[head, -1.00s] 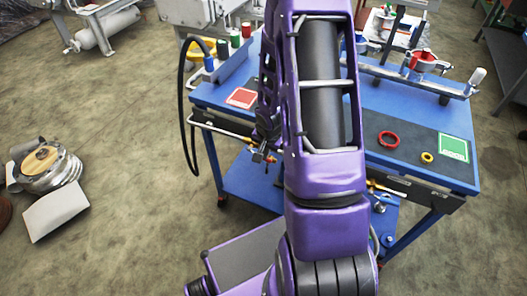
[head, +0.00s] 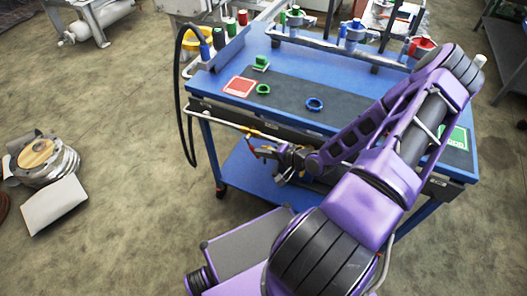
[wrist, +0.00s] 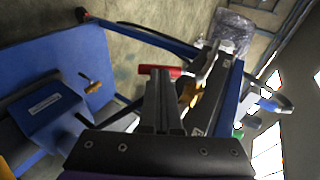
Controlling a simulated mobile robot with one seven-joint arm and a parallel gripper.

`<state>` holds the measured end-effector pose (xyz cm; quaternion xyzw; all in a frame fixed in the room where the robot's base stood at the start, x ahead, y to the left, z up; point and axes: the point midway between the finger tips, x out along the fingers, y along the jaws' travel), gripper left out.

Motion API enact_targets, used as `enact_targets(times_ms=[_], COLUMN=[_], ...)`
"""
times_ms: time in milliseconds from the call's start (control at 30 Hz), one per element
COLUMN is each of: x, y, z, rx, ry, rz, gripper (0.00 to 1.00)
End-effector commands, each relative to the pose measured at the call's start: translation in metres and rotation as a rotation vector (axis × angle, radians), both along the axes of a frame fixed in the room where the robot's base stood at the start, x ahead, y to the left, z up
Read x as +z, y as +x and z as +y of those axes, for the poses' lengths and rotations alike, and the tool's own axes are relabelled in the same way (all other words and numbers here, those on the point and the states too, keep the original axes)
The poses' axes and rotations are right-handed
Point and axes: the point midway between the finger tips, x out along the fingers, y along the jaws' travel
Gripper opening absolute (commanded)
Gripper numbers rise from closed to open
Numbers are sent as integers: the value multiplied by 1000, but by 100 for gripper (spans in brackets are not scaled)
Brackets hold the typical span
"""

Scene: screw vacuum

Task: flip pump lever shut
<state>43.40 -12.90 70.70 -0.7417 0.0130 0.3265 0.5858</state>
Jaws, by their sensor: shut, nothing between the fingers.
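A small red lever (head: 262,150) shows below the front left edge of the blue cart, beside brass pipe fittings (head: 254,132). In the wrist view the red lever (wrist: 148,69) lies crosswise just beyond my fingertips, partly hidden by them. A brass fitting (wrist: 190,93) is to the right of the fingers there. My gripper (head: 281,160) is shut and empty, just right of the red lever in the head view; its closed fingers also fill the middle of the wrist view (wrist: 162,76). I cannot tell whether they touch the lever.
The cart's blue top (head: 215,85) bears a green ring (head: 263,89), a blue ring (head: 314,104) and a red card (head: 239,86). A black hose (head: 179,105) hangs at its left.

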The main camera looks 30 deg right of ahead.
Motion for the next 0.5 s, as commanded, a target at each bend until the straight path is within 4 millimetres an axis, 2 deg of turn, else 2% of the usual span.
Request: enact_targets(times_ms=[33, 500], x=[-8, -25], y=[1, 14], z=[0, 12], rx=[-7, 3], ry=[33, 29], rz=[-34, -35], gripper=[0, 0])
